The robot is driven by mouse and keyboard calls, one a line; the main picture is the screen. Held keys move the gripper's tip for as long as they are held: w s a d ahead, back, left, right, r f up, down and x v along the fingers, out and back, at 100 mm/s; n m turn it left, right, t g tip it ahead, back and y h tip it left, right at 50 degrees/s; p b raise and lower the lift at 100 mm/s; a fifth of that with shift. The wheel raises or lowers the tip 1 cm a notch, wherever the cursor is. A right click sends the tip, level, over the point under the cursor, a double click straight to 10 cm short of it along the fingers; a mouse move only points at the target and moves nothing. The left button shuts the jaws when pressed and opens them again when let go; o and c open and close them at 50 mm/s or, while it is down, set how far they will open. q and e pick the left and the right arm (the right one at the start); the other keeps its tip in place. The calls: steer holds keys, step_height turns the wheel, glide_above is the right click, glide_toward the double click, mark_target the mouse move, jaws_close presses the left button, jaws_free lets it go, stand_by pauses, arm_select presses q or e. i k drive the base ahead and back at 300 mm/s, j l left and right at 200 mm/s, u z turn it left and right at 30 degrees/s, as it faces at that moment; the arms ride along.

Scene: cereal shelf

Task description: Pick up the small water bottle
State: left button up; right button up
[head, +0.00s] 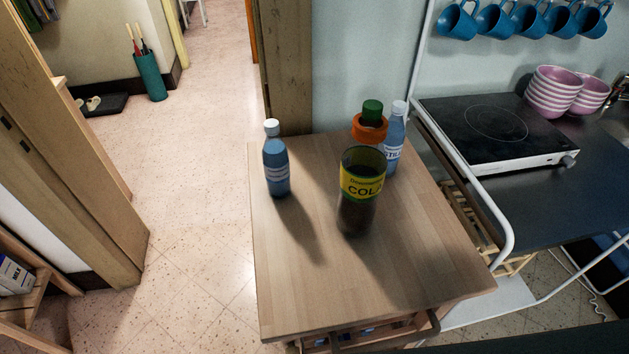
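A small blue water bottle (277,169) with a white cap and pale label stands upright at the left rear of the wooden table (310,290). A second blue bottle (396,138) with a white cap and a label reading "STILL" stands at the right rear, partly hidden. A dark cola bottle (357,215) with a yellow label stands between and nearer, apart from the small bottle. Behind it is an orange container (368,128) with a green top, mostly hidden. Neither of my grippers shows.
A counter with a black hotplate (494,130) and pink bowls (552,92) stands to the right, behind a white metal frame (504,222). Blue mugs (458,21) hang above. The table's front and left front are clear. Open floor (200,210) lies to the left.

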mark_target(274, 152)
steer(key=l+u, duration=0.1)
steer(key=l, duration=0.3)
steer(key=k+l+u, duration=0.1)
steer(key=l, duration=0.3)
steer(key=k+l, duration=0.1)
steer(key=l, duration=0.3)
steer(key=k+l+u, duration=0.15)
steer(key=l, duration=0.25)
steer(key=l+u, duration=0.1)
steer(key=l, duration=0.3)
steer(key=k+l+u, duration=0.1)
steer(key=l, duration=0.3)
